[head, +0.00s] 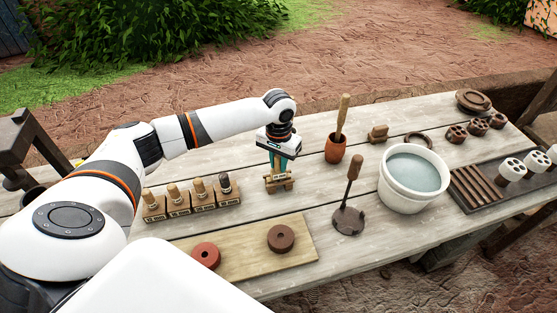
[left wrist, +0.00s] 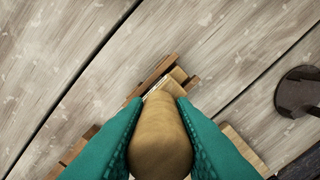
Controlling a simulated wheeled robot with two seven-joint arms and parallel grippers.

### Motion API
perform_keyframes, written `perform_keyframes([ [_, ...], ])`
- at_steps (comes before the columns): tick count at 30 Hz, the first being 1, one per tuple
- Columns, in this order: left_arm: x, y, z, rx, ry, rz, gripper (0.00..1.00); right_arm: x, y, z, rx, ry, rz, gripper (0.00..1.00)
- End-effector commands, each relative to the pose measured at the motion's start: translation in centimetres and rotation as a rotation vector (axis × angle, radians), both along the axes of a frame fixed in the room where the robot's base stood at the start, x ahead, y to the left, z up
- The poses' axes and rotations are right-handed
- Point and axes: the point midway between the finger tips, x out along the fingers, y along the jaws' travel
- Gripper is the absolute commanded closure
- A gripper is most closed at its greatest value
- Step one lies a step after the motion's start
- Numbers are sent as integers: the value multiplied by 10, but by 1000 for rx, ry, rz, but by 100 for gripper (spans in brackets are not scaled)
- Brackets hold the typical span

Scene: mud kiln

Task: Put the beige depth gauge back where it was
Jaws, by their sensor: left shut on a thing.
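My left gripper (head: 277,166) is shut on the beige depth gauge, with its teal fingers on both sides of the rounded handle (left wrist: 160,145) in the left wrist view. Below the fingers, a small wooden piece with a pale label (head: 278,180) shows low over the table. I cannot tell whether it is part of the gauge or a holder under it, nor whether it touches the table. A row of labelled wooden blocks (head: 192,204) with upright pegs, the rightmost one dark, stands to the left. My right gripper is out of view.
A wooden board (head: 245,262) with two round discs lies in front. A dark stamp-like tool with an upright handle (head: 352,185), a clay cup (head: 335,150) and a white bucket of water (head: 415,203) stand to the right. Bare tabletop surrounds the gripper.

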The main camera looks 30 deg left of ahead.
Motion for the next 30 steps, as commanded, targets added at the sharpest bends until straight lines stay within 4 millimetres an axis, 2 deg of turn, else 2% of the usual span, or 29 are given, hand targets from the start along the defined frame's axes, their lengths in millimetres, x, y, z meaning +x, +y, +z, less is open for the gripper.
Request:
perform_keyframes([
  [2, 0, 0, -2, -1, 1, 0, 100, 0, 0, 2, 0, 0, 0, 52],
  [3, 0, 0, -3, -1, 1, 0, 74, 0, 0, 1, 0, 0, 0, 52],
  [6, 0, 0, -3, 0, 0, 0, 58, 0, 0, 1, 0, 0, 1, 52],
  [7, 0, 0, -3, 0, 1, 0, 55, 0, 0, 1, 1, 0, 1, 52],
  [18, 0, 1, 3, 1, -2, 0, 55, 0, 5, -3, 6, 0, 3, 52],
  [23, 1, 0, 30, -1, -4, 0, 55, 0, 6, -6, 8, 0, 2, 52],
  [30, 1, 0, 83, -1, -4, -1, 55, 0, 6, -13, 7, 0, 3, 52],
])
